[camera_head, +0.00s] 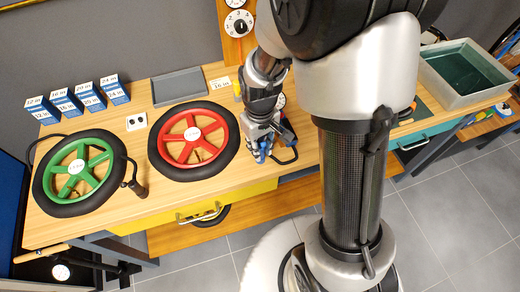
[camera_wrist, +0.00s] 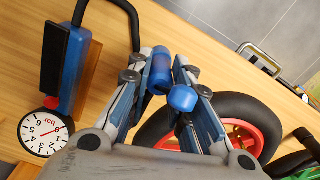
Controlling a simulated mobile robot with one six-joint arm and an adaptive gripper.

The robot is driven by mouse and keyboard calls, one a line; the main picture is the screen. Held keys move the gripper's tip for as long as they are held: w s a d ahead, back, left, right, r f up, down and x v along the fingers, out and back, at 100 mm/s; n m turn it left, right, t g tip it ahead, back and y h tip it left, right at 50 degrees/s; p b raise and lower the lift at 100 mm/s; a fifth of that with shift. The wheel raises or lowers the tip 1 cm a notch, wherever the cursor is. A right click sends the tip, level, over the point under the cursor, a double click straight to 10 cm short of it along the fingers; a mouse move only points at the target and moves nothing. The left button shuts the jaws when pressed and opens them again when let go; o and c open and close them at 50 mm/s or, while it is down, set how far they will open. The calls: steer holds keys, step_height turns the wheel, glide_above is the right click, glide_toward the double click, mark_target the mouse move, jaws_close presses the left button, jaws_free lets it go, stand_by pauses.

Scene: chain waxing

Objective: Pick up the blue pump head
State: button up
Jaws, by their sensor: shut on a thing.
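The blue pump head (camera_wrist: 161,70) is between the fingers of my gripper (camera_wrist: 168,78) in the wrist view, with its rounded blue parts showing there. My gripper is shut on it, and the fingers hide part of it. In the head view my gripper (camera_head: 262,145) points down at the workbench's front edge, right of the red wheel, with a bit of blue at its tips. The black hose (camera_wrist: 134,22) arches near the pump head. The blue and black pump body (camera_wrist: 66,65) with its round white gauge (camera_wrist: 45,132) is at left in the wrist view.
A red-rimmed wheel (camera_head: 194,141) lies just left of my gripper, and a green-rimmed wheel (camera_head: 80,173) farther left. Several small boxes (camera_head: 75,98) and a grey tray (camera_head: 179,87) stand behind. A water-filled basin (camera_head: 433,78) is at the right.

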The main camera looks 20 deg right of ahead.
jaws_close()
